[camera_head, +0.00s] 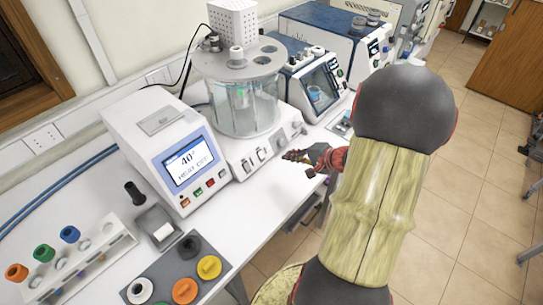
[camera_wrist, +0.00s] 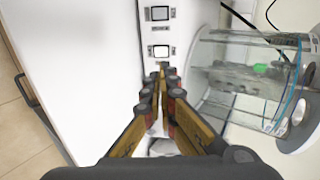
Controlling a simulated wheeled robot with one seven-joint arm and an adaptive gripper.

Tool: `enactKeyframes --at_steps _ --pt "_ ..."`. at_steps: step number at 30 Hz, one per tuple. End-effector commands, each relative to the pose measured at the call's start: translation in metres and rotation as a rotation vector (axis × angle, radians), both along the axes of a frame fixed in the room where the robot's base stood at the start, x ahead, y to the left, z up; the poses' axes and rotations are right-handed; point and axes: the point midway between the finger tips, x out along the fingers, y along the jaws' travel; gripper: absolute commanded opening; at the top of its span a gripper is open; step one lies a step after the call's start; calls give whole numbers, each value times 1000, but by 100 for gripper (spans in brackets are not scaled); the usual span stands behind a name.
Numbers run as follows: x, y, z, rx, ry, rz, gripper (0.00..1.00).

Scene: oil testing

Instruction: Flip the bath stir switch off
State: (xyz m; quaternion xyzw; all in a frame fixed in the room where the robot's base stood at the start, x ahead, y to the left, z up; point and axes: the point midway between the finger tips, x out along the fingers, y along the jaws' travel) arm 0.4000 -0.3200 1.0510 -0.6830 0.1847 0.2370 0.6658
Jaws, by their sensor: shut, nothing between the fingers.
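The glass bath (camera_head: 245,108) stands on a white base with a row of small rocker switches (camera_head: 262,154) along its front panel. In the wrist view, two framed switches show, an upper one (camera_wrist: 158,14) and a lower one (camera_wrist: 160,51). Their labels are too small to read, so I cannot tell which is the stir switch. My gripper (camera_wrist: 162,69) is shut and empty, its fingertips close to the lower switch. I cannot tell whether they touch it. In the head view my gripper (camera_head: 288,155) is in front of the panel's right part.
A control unit (camera_head: 168,150) left of the bath displays 40° and "HEAT OFF". Blue-and-white instruments (camera_head: 312,85) stand to the right. A rack with coloured caps (camera_head: 75,260) and a grey tray (camera_head: 150,272) lie at front left. Bare white table lies before the bath.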

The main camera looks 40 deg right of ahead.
Motion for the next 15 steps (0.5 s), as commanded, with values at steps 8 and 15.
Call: enactKeyframes --at_steps 8,15 --pt "30 4 -23 3 1 5 0" --pt "69 7 -50 3 2 4 0"
